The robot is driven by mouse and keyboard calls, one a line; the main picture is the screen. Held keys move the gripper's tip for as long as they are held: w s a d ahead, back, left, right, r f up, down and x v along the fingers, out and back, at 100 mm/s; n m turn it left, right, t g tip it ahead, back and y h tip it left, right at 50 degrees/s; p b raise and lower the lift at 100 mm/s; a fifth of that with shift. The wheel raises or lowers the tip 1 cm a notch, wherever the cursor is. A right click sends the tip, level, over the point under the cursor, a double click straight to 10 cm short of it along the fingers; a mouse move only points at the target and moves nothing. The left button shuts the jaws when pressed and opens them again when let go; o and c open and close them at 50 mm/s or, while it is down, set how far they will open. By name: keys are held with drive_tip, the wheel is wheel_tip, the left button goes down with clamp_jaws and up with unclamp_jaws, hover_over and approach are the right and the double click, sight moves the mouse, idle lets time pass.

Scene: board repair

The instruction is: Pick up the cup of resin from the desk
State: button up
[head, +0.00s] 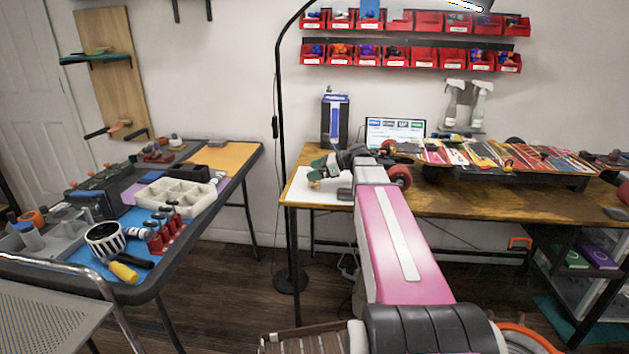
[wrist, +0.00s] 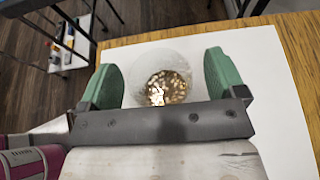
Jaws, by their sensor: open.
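The cup of resin (wrist: 160,72) is a clear, translucent round cup with amber, glittering contents. In the wrist view it stands on a white sheet (wrist: 265,60) on the wooden desk (wrist: 300,28). My gripper (wrist: 163,78) is open, with one green finger on each side of the cup. I cannot tell whether either finger touches it. In the head view my gripper (head: 322,170) is over the desk's left end, and the cup is hardly visible there.
A skateboard with colourful strips (head: 500,157) lies on the desk to the right, near a red wheel (head: 399,176) and a laptop (head: 395,132). A black lamp pole (head: 282,150) stands at the desk's left end. A cluttered tool table (head: 235,180) is further left.

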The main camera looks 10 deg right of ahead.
drive_tip(key=shift+a, duration=0.1)
drive_tip(key=c, duration=1)
drive_tip(key=shift+r, duration=0.2)
